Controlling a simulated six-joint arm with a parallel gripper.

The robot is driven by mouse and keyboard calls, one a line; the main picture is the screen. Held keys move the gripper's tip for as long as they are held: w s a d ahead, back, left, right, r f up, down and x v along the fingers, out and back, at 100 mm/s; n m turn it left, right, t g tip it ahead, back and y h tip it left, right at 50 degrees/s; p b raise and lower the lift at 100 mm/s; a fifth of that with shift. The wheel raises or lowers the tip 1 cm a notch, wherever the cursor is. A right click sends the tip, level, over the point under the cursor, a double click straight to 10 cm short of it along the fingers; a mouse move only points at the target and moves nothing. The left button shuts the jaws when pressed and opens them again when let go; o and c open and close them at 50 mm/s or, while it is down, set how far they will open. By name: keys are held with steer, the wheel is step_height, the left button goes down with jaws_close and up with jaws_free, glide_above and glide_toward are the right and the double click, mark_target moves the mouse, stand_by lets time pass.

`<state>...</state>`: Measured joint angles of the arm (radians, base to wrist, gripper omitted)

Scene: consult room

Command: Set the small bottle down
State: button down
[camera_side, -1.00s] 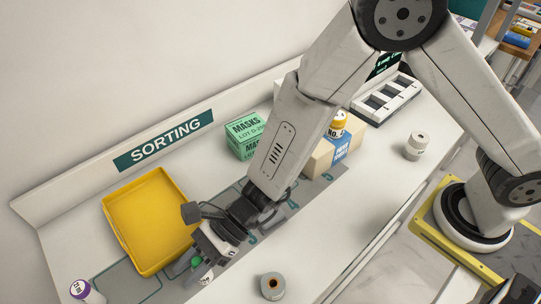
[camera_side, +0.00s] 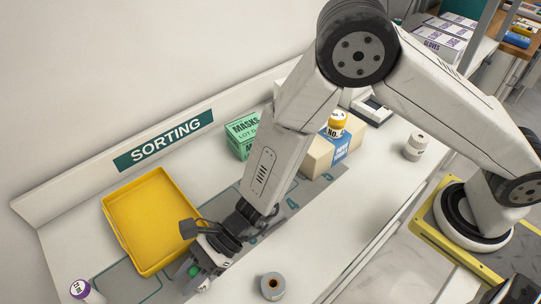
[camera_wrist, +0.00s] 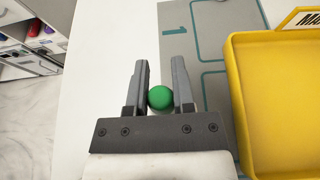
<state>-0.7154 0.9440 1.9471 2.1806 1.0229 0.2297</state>
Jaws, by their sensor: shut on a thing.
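The small bottle shows as a round green cap (camera_wrist: 160,97) between the fingers in the wrist view. The same green cap (camera_side: 194,271) shows at my gripper in the side view; most of its body is hidden by the fingers. My gripper (camera_wrist: 160,82) is shut on the bottle, pointing down over the counter. In the wrist view it is over the white counter, at the left edge of the grey mat (camera_wrist: 200,45) with teal outlines and a number 1. I cannot tell whether the bottle touches the surface.
The yellow tray (camera_side: 112,221) lies just beyond my gripper. A purple-capped bottle (camera_side: 80,290) is at the lower left and a grey roll (camera_side: 272,285) is right of my gripper. Green mask boxes (camera_side: 243,137) and a beige box with a yellow-topped bottle (camera_side: 337,122) stand farther back.

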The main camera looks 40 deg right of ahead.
steer(key=shift+f, duration=0.15)
steer(key=shift+c, duration=2.4)
jaws_free()
steer(key=shift+r, duration=0.2)
steer(key=v, duration=1.2)
